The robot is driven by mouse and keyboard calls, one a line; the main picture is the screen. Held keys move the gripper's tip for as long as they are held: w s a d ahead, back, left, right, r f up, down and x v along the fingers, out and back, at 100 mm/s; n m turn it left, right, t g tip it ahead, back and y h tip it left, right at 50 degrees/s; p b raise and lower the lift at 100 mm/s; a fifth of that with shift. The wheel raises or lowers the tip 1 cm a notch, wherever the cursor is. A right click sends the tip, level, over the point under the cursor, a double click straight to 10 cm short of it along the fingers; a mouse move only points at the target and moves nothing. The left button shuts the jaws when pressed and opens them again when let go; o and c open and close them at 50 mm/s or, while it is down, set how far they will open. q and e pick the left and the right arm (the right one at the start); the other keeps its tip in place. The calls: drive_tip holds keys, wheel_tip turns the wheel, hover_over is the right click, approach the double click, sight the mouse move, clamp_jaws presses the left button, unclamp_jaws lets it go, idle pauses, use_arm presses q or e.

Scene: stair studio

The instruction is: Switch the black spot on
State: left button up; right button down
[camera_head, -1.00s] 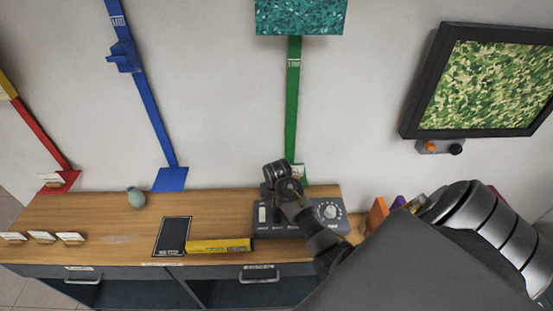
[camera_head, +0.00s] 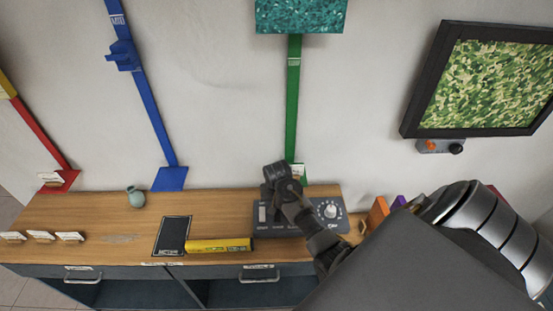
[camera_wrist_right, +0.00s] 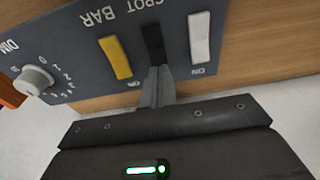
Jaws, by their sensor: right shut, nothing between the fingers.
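A grey control panel (camera_head: 275,231) lies on the wooden desk, partly hidden under my right arm. In the right wrist view the panel (camera_wrist_right: 75,60) carries a yellow switch (camera_wrist_right: 116,57), a black switch (camera_wrist_right: 153,43) and a white switch (camera_wrist_right: 199,37), plus a white dial (camera_wrist_right: 36,78). The lettering SPOT is beside the black switch, and ON marks show by the yellow and white ones. My right gripper (camera_wrist_right: 156,78) is shut and empty, its tips at the near end of the black switch. Contact, and which way that switch is tipped, cannot be told. My left gripper is not in view.
A yellow box (camera_head: 218,245) and a black flat pad (camera_head: 173,236) lie left of the panel. A small vase (camera_head: 136,197) stands farther left. Orange and purple items (camera_head: 379,212) are to the right. Coloured strips and a framed picture (camera_head: 487,83) are on the wall.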

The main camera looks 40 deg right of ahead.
drive_tip(key=shift+s+f, duration=0.1)
drive_tip(key=shift+f, duration=0.1)
drive_tip(key=shift+r+p, duration=0.9)
drive_tip(key=shift+r, duration=2.65)
